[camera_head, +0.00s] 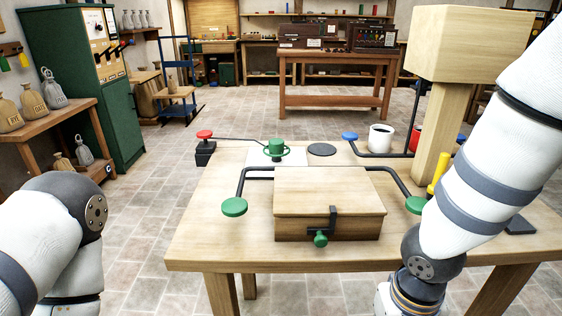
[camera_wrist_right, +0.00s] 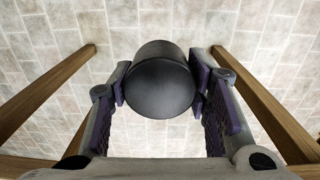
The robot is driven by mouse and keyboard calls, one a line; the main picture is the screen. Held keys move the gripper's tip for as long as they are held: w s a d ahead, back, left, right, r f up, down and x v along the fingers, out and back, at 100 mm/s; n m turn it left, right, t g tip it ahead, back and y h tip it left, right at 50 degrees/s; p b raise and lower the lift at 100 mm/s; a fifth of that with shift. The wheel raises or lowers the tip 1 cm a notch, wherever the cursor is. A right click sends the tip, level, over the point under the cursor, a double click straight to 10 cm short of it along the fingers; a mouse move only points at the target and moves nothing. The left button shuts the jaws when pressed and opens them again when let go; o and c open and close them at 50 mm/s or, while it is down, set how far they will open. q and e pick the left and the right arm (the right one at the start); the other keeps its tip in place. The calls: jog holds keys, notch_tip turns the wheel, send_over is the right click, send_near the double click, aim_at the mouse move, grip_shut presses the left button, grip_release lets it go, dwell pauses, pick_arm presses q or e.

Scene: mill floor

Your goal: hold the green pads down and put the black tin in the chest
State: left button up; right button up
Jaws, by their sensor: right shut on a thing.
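The wooden chest (camera_head: 328,191) stands on the table with its lid down and a black latch with a green knob (camera_head: 320,239) at its front. One green pad (camera_head: 234,207) is left of the chest and another green pad (camera_head: 416,205) is right of it, partly behind my right arm. Both are on black bent rods that run behind the chest. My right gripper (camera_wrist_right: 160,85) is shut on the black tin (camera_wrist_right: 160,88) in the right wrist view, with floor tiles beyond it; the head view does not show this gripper. My left arm is at the lower left; its gripper is out of view.
The wooden table (camera_head: 220,245) also holds a green cup (camera_head: 277,150), a dark disc (camera_head: 321,150), a red knob (camera_head: 205,134), a blue pad (camera_head: 350,136) and a white mug (camera_head: 380,138). A thick wooden post (camera_head: 435,130) and yellow peg (camera_head: 438,173) stand at the right.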

jog(key=shift+w, duration=0.1)
jog(key=shift+w+r, duration=0.15)
jog(key=shift+r, duration=0.05)
jog(key=w+a+r, duration=0.4)
jog(key=w+r, duration=0.2)
jog(key=r, duration=0.5)
jog(key=w+a+r, duration=0.4)
jog(key=w+r, duration=0.3)
jog(key=r, duration=0.3)
jog(key=shift+f, duration=2.25)
